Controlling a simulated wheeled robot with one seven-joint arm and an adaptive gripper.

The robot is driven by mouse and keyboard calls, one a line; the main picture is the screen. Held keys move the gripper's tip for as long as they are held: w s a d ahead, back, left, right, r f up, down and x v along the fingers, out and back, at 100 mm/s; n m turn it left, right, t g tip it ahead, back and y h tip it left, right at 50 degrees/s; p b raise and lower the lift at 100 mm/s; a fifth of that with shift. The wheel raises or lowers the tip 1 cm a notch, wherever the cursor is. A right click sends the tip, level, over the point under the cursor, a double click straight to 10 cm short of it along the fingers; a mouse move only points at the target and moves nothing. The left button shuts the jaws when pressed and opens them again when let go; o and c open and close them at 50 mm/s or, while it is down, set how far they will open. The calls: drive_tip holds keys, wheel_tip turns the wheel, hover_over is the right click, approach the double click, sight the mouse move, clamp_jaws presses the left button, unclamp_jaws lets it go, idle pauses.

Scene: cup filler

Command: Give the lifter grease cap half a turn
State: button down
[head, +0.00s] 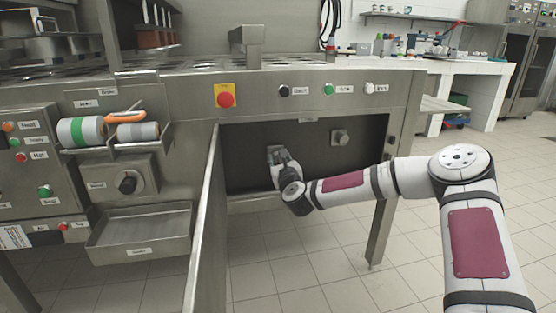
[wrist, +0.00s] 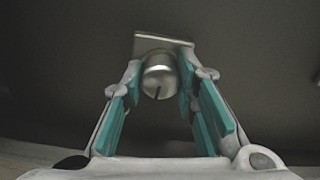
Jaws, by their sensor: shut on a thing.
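A round metal cap (wrist: 159,72) shows in the wrist view, with a short dark line on its face pointing almost straight down. It sits in front of a metal plate (wrist: 163,37) on the dark back wall. My gripper (wrist: 160,82) has its teal-padded fingers on both sides of the cap, shut on it. In the head view my gripper (head: 278,157) reaches into the open compartment, near its left side, and hides the held cap. A second metal cap (head: 340,137) is on the back wall to the right, apart from my gripper. I see no readable label for either cap.
The open door (head: 206,235) stands to the left of the compartment. A metal leg (head: 380,232) is at the right. Above are a red button on yellow (head: 226,97) and several small knobs. A tray (head: 140,236) juts out at left. The tiled floor in front is clear.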

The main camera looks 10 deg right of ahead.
drive_tip(key=shift+f, duration=0.1)
drive_tip(key=c, duration=1.3)
unclamp_jaws()
drive_tip(key=shift+s, duration=0.1)
drive_tip(key=s, duration=1.2)
drive_tip(key=shift+w, duration=0.1)
